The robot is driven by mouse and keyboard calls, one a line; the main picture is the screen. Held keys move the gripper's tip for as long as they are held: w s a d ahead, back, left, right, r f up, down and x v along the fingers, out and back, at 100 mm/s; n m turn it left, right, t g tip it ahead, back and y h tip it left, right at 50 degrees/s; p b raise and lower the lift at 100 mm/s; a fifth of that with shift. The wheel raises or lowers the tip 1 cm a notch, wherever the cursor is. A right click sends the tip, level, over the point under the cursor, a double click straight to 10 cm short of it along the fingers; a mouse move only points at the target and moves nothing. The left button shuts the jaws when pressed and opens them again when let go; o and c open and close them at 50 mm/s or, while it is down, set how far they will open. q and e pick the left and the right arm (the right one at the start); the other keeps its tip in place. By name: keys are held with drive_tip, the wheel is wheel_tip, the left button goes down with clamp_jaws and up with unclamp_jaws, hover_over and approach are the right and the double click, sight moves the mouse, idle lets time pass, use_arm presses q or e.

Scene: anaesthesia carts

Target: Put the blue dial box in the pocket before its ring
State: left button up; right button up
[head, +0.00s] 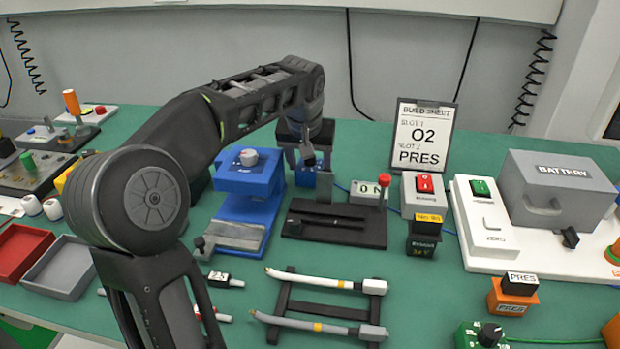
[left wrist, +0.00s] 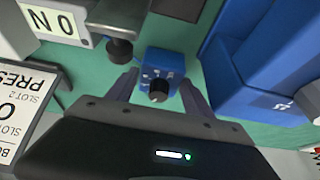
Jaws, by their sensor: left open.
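The blue dial box (head: 305,177) stands on the green table, right of the large blue stand, partly hidden by my gripper in the head view. The left wrist view shows its black dial and white marks; there the dial box (left wrist: 163,66) lies between and just beyond the fingertips. My left gripper (head: 306,160) points down over it, open; in the wrist view the left gripper (left wrist: 160,88) has a finger on each side of the box. Whether they touch it I cannot tell. I cannot make out the pocket or its ring. My right gripper is not in view.
The blue stand (head: 240,205) is close left of the gripper, a black slotted base (head: 335,222) in front.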

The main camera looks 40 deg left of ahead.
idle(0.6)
use_arm(q)
clamp_jaws()
idle(0.4)
drive_tip(key=shift+r, duration=0.1)
